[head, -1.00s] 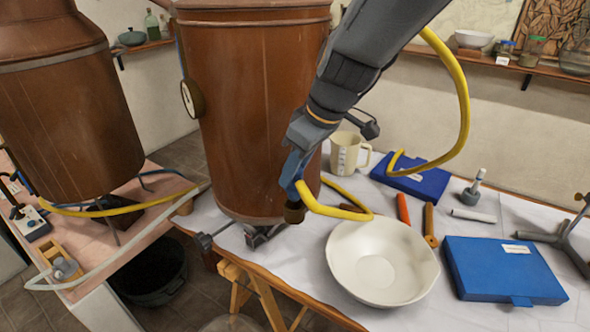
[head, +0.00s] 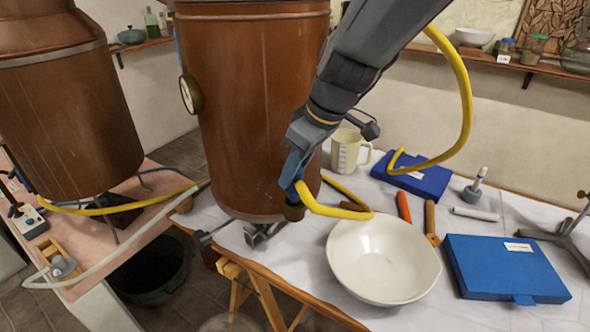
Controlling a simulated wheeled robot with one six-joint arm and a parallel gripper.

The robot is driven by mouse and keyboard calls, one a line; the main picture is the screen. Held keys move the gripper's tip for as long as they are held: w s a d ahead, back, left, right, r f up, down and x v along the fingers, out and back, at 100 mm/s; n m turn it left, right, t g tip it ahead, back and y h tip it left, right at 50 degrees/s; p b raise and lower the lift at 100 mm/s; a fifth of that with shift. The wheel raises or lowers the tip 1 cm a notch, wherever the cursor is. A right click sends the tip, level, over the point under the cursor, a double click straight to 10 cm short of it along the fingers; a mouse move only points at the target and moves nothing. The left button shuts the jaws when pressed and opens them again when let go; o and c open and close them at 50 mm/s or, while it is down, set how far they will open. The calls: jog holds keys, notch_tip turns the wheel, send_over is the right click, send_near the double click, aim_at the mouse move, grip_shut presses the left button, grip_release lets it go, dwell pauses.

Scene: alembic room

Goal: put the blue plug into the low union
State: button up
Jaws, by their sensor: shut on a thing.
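The large copper vessel (head: 258,120) stands upright in the middle of the head view. My gripper (head: 293,172) reaches down in front of its lower right side. It is shut on a blue piece (head: 288,174), which I take for the blue plug, at the end of a yellow hose (head: 325,211). A short brownish fitting (head: 294,211), probably the low union, shows just below the blue piece at the vessel's lower right edge. I cannot tell whether the plug touches it. The fingertips are partly hidden.
A white bowl (head: 400,285) stands close to the right of the fitting. Behind it are a beige jug (head: 345,154), a blue case (head: 430,181) and coloured tubes (head: 403,207). A larger blue case (head: 505,268) lies right. A second copper vessel (head: 70,115) is at left.

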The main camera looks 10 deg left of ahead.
aim_at(294, 184)
jog(key=shift+f+b, duration=1.9)
jog(key=shift+b, duration=0.1)
dwell(4.1)
jog(key=o, duration=1.2)
jog(key=shift+c, duration=0.2)
jog(key=shift+r, duration=0.2)
